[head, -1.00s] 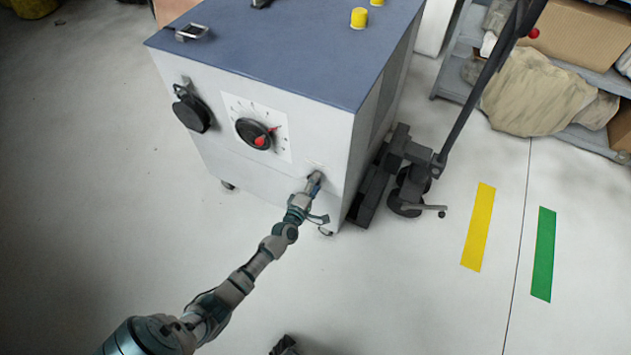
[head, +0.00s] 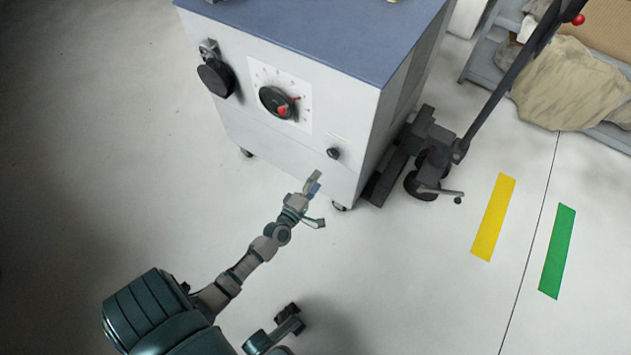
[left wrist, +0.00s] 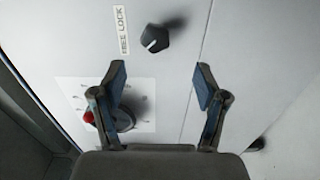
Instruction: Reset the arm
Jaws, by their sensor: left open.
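My left gripper (head: 318,204) is in front of the white face of the cabinet (head: 345,110), below and left of a small black knob (head: 333,153). Its fingers are spread and hold nothing. The left wrist view shows the open fingers (left wrist: 160,85) with bare cabinet face between them. There the black knob (left wrist: 155,39) is beyond the fingertips, apart from them, beside a "FREE LOCK" label (left wrist: 122,30). A dark jointed part that looks like my right gripper (head: 289,318) is at the bottom edge; its jaws are not clear.
Yellow (head: 493,218) and green (head: 557,250) floor strips lie farther right. The floor at left is clear.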

